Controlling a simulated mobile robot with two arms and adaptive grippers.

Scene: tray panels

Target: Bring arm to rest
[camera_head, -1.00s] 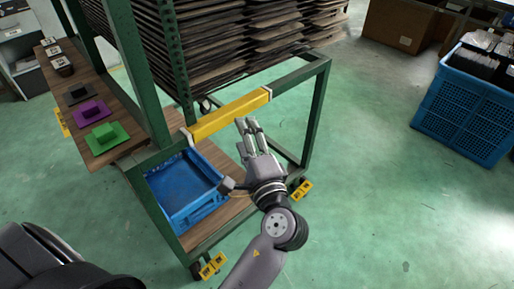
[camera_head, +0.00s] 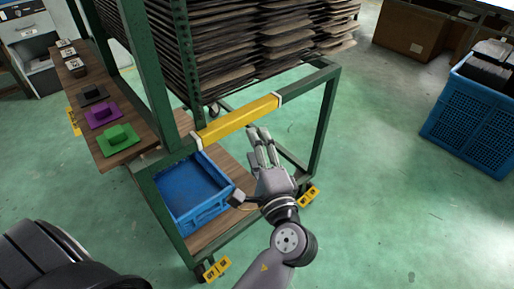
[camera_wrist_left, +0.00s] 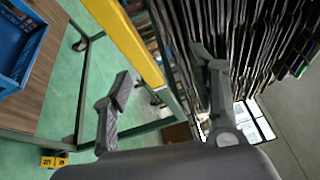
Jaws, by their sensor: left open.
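My left gripper (camera_head: 262,146) is in front of the green rack, just below and right of its yellow bar (camera_head: 238,119). In the left wrist view its two fingers (camera_wrist_left: 160,95) are spread apart with nothing between them, so it is open and empty. The yellow bar also shows in the left wrist view (camera_wrist_left: 128,42), beyond the fingers. I cannot tell from the head view how close the fingers are to the bar. My right gripper is not in view.
The rack holds stacked brown panels (camera_head: 225,45) and a blue crate (camera_head: 192,190) on its lower wooden shelf. A side shelf carries green (camera_head: 119,137), purple (camera_head: 103,115) and dark blocks. A blue basket (camera_head: 470,122) stands at right. The green floor (camera_head: 385,190) between is clear.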

